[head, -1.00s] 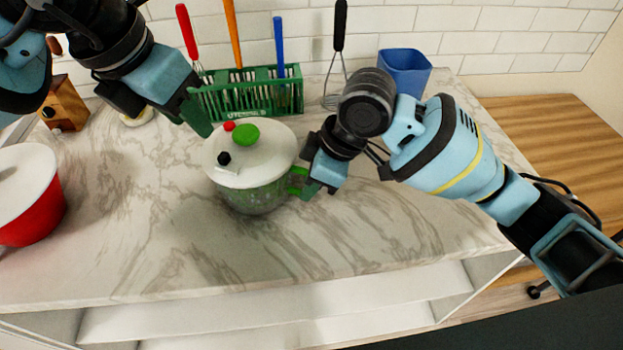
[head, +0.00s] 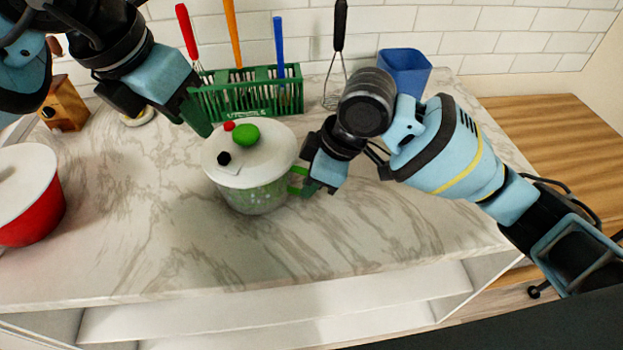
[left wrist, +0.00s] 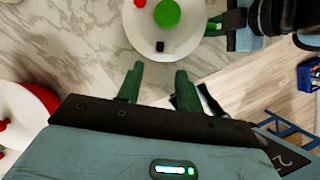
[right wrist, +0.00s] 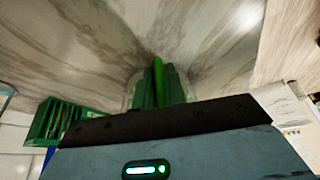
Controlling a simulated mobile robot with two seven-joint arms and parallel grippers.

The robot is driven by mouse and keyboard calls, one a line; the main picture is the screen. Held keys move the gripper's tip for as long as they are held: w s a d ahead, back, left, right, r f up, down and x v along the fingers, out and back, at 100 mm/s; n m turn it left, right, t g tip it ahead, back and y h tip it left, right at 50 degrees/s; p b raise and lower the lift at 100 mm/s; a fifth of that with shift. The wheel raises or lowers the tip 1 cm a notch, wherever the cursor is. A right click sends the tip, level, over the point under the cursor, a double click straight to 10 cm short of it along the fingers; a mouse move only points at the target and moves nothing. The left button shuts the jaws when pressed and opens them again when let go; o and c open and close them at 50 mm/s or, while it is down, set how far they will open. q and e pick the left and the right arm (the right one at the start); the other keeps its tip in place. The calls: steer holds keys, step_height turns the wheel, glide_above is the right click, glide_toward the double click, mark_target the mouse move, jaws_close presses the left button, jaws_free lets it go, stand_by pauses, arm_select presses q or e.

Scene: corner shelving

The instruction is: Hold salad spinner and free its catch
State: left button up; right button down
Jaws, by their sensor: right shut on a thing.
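The salad spinner (head: 257,197) stands upright on the marble counter, with a clear bowl and a white lid (head: 272,160). On the lid are a green knob (head: 245,135), a small red button (head: 229,126) and a small black piece (head: 224,158); I cannot tell which is the catch. My right gripper (head: 308,188) is shut on the spinner's green side handle (head: 297,180), also seen in the right wrist view (right wrist: 158,82). My left gripper (head: 203,125) is open and empty, near the lid's far left edge. Its two fingers are apart in the left wrist view (left wrist: 157,78).
Behind the spinner stands a green utensil rack (head: 250,97) with several handles, close to my left gripper. A blue cup (head: 405,72) and a whisk (head: 337,60) are at the back. A red bowl with a white lid (head: 30,215) is at left. The front counter is clear.

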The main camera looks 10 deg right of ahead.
arm_select(q)
steer(key=c, duration=0.7)
steer(key=shift+w+a, duration=0.1)
steer(key=shift+w, duration=0.1)
jaws_close()
steer(key=w+a+f+n+g+h, duration=0.1)
steer(key=w+a+g+h, duration=0.4)
steer(key=w+a, duration=0.5)
steer(key=shift+w+a+f+n+g+h, duration=0.25)
steer(key=shift+f+n+g+h, duration=0.15)
steer(key=shift+f+g, duration=0.75)
steer(key=shift+d+r+g, duration=0.1)
steer(key=shift+r+g, duration=0.15)
